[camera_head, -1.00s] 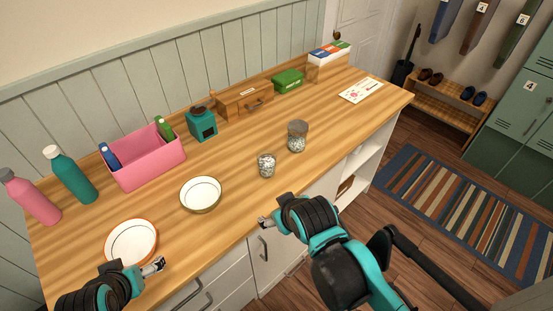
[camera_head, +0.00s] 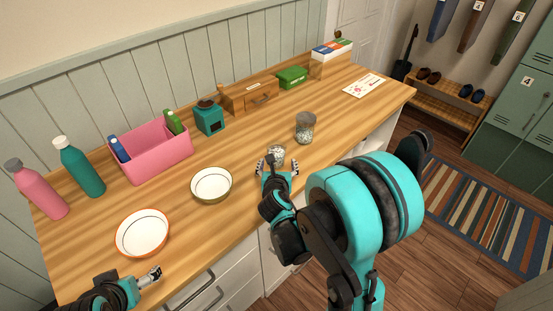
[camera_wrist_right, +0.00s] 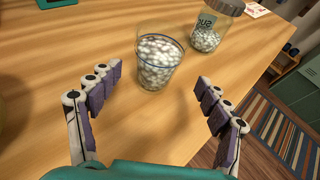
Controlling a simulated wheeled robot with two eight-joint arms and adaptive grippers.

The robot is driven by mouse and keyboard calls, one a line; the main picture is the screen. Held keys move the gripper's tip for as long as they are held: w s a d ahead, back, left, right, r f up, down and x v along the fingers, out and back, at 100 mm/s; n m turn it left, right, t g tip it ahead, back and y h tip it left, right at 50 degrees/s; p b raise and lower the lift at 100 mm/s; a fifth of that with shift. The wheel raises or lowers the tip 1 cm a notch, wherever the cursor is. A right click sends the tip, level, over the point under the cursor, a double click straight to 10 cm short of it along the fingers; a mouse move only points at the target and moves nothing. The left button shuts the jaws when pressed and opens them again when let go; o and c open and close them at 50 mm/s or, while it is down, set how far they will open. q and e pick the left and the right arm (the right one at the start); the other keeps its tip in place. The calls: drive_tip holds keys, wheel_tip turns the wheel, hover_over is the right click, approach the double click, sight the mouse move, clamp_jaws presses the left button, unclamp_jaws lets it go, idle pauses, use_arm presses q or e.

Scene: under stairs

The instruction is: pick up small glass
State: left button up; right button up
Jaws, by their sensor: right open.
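The small glass (camera_head: 277,152) is clear and filled with white pebble-like pieces. It stands upright on the wooden counter (camera_head: 110,210). My right gripper (camera_head: 277,168) is open, right in front of it, and partly covers its lower part in the head view. In the right wrist view the glass (camera_wrist_right: 158,62) stands just beyond and between the spread fingers of the gripper (camera_wrist_right: 158,90), apart from both. My left gripper (camera_head: 154,274) is at the counter's front left, away from the glass; its opening is too small to judge.
A larger jar (camera_head: 305,128) of similar pieces stands close to the glass, behind right. A green-rimmed bowl (camera_head: 211,184) is to the left, with an orange-rimmed plate (camera_head: 143,232) farther left. A pink bin (camera_head: 155,158), a teal grinder (camera_head: 209,118) and bottles line the wall.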

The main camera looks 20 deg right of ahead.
use_arm(q)
wheel_tip(320, 180, down, 2)
drive_tip(key=shift+f+b, duration=0.2)
drive_tip(key=shift+b, duration=0.85)
use_arm(e)
drive_tip(key=x, duration=0.6)
drive_tip(key=shift+w+a+f, duration=0.15)
drive_tip(key=shift+w+f, duration=0.05)
drive_tip(key=shift+f, duration=0.1)
drive_tip(key=shift+s+r, duration=0.1)
drive_tip(key=c, duration=1.6)
